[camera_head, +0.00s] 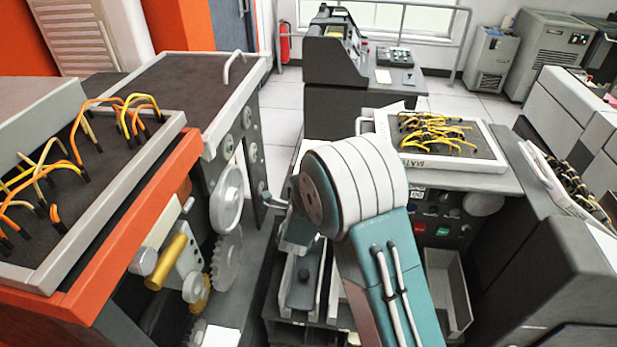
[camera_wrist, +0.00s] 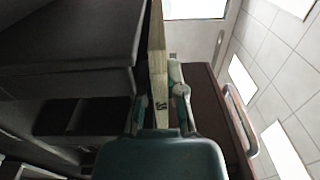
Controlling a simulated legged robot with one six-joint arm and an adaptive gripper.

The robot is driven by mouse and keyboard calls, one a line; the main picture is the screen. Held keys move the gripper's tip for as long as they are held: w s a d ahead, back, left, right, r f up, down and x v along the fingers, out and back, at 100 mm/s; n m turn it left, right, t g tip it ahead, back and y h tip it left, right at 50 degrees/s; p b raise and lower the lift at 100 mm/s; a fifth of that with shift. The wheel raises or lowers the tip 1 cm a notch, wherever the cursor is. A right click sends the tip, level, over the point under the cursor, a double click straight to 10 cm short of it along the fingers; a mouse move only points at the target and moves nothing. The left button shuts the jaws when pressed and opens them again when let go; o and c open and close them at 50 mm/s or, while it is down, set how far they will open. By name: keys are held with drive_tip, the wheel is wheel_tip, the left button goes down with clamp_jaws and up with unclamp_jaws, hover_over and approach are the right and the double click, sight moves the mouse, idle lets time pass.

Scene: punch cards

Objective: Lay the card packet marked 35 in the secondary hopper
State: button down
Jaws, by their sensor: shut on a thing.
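In the wrist view my gripper (camera_wrist: 160,95) is shut on a tan card packet (camera_wrist: 157,55), which stands on edge between the two fingers. A small dark mark shows near the packet's lower end, too small to read surely. In the head view my arm covers the middle of the machine, and I cannot make out the packet there. A narrow metal channel (camera_head: 318,288) with a dark block in it lies left of my arm. An open grey tray (camera_head: 459,292) lies right of it. I cannot tell which is the secondary hopper.
A plugboard with yellow wires (camera_head: 488,151) lies on the machine behind my arm. An orange-framed machine (camera_head: 115,235) with gears stands close on the left. A dark grey machine body (camera_head: 560,262) stands on the right. Dark open compartments (camera_wrist: 75,115) show left of the packet in the wrist view.

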drive_tip(key=shift+f, duration=4.05)
drive_tip(key=c, duration=0.7)
unclamp_jaws()
drive_tip(key=shift+o, duration=0.2)
drive_tip(key=s+a, duration=0.2)
drive_tip(key=s, duration=0.9)
drive_tip(key=shift+s+a+f, duration=0.15)
drive_tip(key=shift+s, duration=0.2)
